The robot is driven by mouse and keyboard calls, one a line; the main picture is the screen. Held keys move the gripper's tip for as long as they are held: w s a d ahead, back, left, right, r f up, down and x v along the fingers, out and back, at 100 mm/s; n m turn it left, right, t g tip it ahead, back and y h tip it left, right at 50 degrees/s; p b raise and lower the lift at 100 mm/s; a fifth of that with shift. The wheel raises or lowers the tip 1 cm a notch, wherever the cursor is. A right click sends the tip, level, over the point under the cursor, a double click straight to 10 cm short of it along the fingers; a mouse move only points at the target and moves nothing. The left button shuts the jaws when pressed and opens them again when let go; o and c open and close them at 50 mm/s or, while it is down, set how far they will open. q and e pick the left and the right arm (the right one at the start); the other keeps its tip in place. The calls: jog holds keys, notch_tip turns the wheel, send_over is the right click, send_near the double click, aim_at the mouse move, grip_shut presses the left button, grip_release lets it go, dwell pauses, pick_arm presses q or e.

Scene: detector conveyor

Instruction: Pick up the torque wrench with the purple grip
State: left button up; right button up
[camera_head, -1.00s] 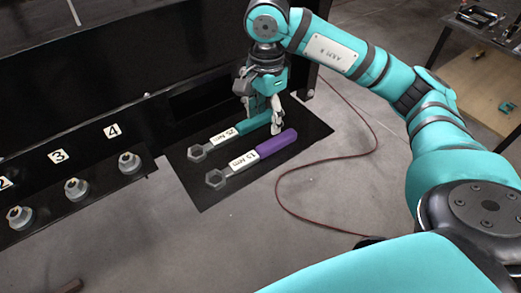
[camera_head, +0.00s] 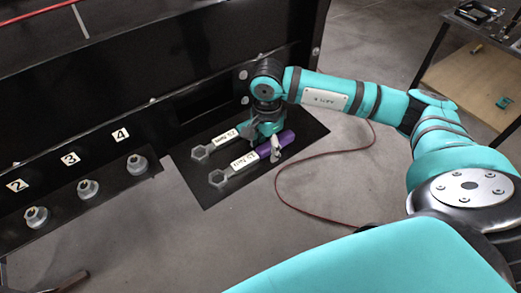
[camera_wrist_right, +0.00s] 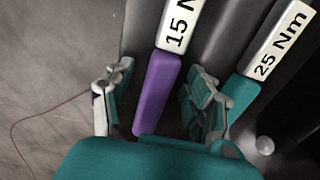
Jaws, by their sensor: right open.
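The torque wrench with the purple grip (camera_head: 275,146) lies on a black shelf, its ring head toward the left and a white "15 Nm" label on its shaft. In the right wrist view its purple grip (camera_wrist_right: 157,92) lies between the two open fingers. My right gripper (camera_head: 265,150) is over the grip; in the right wrist view the gripper (camera_wrist_right: 155,100) has one finger on each side, and I cannot tell whether they touch it. The teal-grip wrench (camera_wrist_right: 242,92), labelled "25 Nm", lies alongside, close to the right-hand finger. My left gripper is not in view.
The black shelf (camera_head: 215,192) juts from a dark machine frame. Several metal sockets stand on a ledge to the left by number labels (camera_head: 120,134). A red cable (camera_head: 290,208) lies on the floor. A workbench (camera_head: 470,70) stands at the far right.

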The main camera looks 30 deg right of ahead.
jog(key=shift+c, duration=0.4)
grip_shut()
jog(key=shift+r, duration=0.1)
